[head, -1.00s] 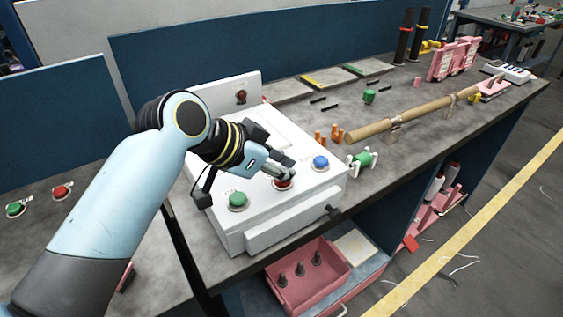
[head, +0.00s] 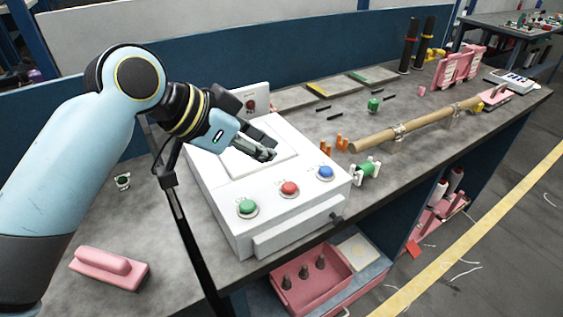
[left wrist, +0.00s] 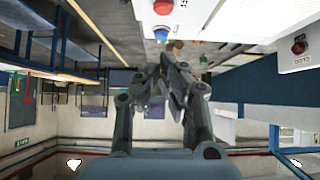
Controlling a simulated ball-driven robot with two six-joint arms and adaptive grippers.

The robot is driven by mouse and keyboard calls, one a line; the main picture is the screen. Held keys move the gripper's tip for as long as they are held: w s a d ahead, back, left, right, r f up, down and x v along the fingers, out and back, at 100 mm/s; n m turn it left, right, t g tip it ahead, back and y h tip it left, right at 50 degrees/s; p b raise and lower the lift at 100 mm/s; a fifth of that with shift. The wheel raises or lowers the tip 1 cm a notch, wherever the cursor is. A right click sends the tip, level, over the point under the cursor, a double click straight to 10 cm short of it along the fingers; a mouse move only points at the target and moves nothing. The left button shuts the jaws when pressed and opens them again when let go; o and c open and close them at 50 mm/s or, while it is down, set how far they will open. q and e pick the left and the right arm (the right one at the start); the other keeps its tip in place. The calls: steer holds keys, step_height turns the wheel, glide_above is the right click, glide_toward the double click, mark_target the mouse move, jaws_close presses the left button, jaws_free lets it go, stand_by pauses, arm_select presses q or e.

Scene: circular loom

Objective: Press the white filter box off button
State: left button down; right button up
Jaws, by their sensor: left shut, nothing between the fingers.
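The white filter box (head: 222,205) stands on the grey bench, with green (head: 247,206), red (head: 290,188) and blue (head: 325,173) buttons along its sloped front. A further red button (head: 251,105) sits on the raised back panel, partly beside my gripper. My left gripper (head: 270,155) is shut and empty, above the box's top and behind the front buttons, apart from them. In the left wrist view, the gripper (left wrist: 172,75) points toward the top of the picture. A red button (left wrist: 163,7) and a blue button (left wrist: 161,33) show beyond it. My right gripper is out of view.
A pink block with a handle (head: 108,268) lies on the bench at left. A pink tray (head: 312,290) stands below the bench.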

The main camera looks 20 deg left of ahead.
arm_select(q)
steer(key=shift+v, duration=1.3)
